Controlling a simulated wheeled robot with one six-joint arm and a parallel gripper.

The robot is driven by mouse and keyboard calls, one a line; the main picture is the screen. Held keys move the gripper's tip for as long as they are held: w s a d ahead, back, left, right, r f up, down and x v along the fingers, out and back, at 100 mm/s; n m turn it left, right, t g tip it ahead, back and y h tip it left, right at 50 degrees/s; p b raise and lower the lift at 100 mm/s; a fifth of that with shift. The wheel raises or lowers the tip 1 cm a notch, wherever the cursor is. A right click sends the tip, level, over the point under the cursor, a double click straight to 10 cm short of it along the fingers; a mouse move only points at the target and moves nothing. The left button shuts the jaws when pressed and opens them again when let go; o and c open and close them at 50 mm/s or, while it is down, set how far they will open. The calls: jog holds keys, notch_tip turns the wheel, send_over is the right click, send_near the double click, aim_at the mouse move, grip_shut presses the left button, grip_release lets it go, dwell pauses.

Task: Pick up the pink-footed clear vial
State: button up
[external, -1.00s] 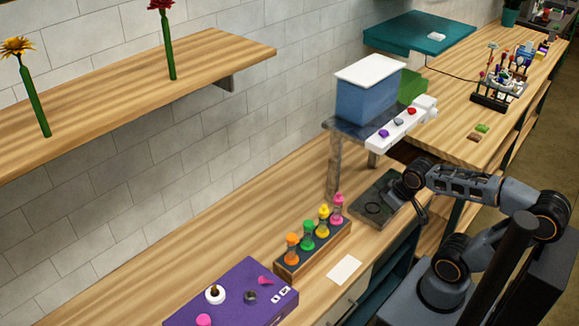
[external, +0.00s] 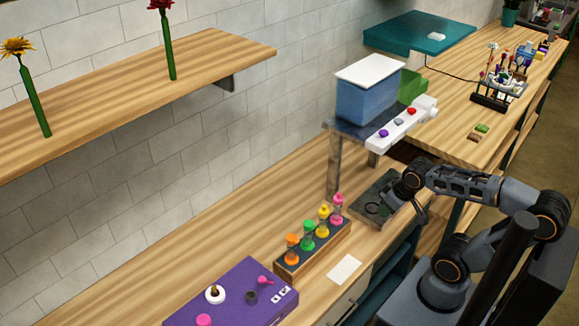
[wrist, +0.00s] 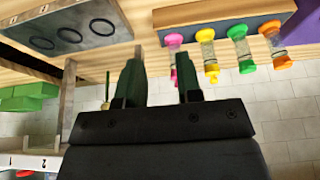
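The pink-footed clear vial (external: 337,211) stands at the right end of a wooden rack (external: 318,252), beside a yellow vial (external: 323,220). In the wrist view the pink-footed clear vial (wrist: 175,44) shows just beyond the right fingertip, partly hidden lower down by that finger. My gripper (wrist: 158,68) is open, with its two dark fingers apart and nothing between them. In the external view my gripper (external: 420,207) is over the dark ringed plate, to the right of the rack, apart from the vial.
Green (external: 308,236) and orange (external: 291,250) vials share the rack. A dark ringed plate (external: 372,207) lies to its right, below a raised stand with a blue box (external: 366,97). A purple box (external: 235,297) and a white card (external: 344,268) lie nearby.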

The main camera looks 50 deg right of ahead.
jog(key=o, duration=0.6)
jog(key=shift+c, duration=0.2)
jog(key=n+g+h+b, duration=0.1)
jog(key=n+g+b, duration=0.3)
jog(key=n, duration=1.4)
send_near(338, 198)
jog(key=f, duration=0.4)
jog(key=d+f, duration=0.1)
jog(key=f, duration=0.6)
jog(key=shift+w+d+f, duration=0.25)
jog(key=shift+f, duration=0.05)
